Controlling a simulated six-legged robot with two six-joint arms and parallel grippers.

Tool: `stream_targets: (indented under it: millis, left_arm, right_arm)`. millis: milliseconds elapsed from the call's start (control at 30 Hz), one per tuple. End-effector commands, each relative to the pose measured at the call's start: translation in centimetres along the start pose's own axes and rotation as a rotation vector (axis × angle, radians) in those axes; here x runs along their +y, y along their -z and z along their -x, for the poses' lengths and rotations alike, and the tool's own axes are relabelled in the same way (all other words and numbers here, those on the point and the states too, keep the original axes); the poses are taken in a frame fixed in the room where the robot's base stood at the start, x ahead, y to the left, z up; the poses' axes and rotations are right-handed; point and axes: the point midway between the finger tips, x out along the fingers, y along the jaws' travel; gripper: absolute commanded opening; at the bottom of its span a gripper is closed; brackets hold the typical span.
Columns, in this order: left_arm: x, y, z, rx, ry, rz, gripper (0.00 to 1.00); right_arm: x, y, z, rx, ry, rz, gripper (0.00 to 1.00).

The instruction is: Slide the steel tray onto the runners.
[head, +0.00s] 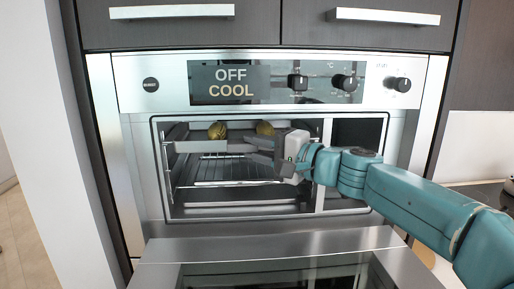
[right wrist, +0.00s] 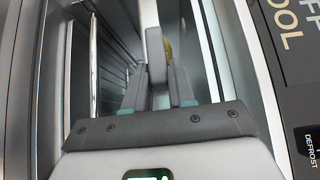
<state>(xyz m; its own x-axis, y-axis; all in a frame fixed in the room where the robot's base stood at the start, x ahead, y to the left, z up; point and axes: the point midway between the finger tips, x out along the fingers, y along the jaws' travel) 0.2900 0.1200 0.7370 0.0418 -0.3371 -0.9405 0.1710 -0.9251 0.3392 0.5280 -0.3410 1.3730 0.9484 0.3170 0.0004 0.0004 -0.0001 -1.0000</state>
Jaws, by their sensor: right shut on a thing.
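The steel tray (head: 205,147) sits level in the upper part of the open oven cavity, its front edge near the opening. Two yellowish-brown round items (head: 217,130) show at its top, one left and one near my gripper. My right gripper (head: 262,148) reaches in from the right and is shut on the tray's front edge. In the right wrist view the fingers (right wrist: 159,88) close on a thin grey piece of the tray (right wrist: 152,45). Wire runners (head: 169,165) show on the cavity's left wall; the tray's contact with them is unclear. My left gripper is not in view.
The oven door (head: 270,246) is folded down in front of the cavity. A wire rack (head: 225,172) lies below the tray. The display (head: 232,82) reads OFF COOL. A narrow panel (head: 356,150) borders the opening on the right, close to my arm.

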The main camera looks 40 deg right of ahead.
Motion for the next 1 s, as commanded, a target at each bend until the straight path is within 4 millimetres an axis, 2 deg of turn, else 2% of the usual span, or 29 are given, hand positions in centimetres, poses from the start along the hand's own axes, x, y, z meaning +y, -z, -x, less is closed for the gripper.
stream_targets:
  millis: [1000]
  left_arm:
    - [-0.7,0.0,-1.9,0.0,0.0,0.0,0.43]
  right_arm:
    - [-0.2,-3.1,2.6,0.0,0.011,0.012,0.0]
